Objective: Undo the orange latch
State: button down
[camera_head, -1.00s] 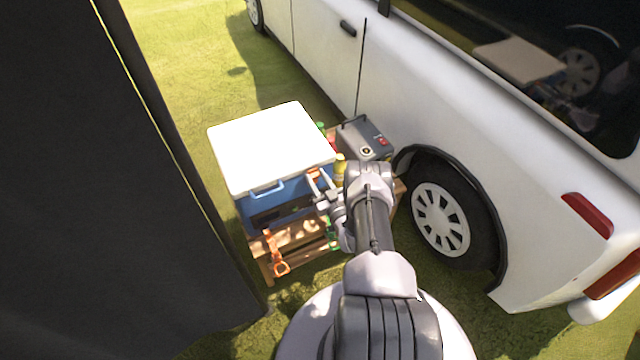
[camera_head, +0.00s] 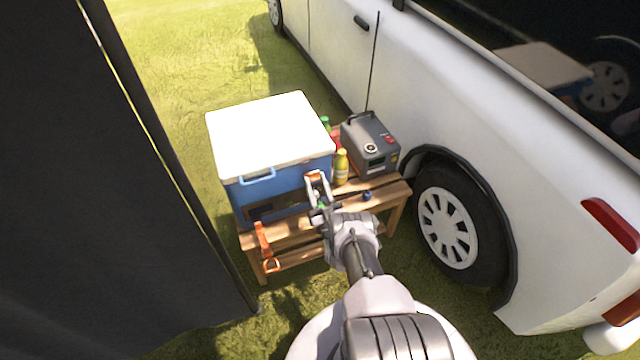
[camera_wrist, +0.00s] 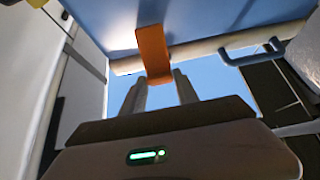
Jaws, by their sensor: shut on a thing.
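The orange latch (camera_head: 314,175) is on the front of a blue cooler (camera_head: 288,183) with a white lid (camera_head: 268,135), near the front right corner. In the wrist view the latch (camera_wrist: 153,55) is an orange tab crossing the pale edge strip, and its tip lies between my two fingers. My gripper (camera_head: 318,184) is shut on the latch, and the fingers also show in the wrist view (camera_wrist: 160,88). The fingers partly hide the latch in the head view. I cannot tell whether the latch has come loose. The lid appears closed.
The cooler stands on a wooden bench (camera_head: 290,229). A yellow bottle (camera_head: 341,168) and a grey device (camera_head: 370,145) stand close to its right. An orange item (camera_head: 262,240) hangs at the bench's front left. A white van (camera_head: 470,120) is at right, a dark curtain (camera_head: 90,200) at left.

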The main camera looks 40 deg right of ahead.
jog(key=shift+r, duration=0.1)
dwell(0.3)
jog(key=c, duration=0.9)
grip_release()
jog(key=shift+w, duration=0.1)
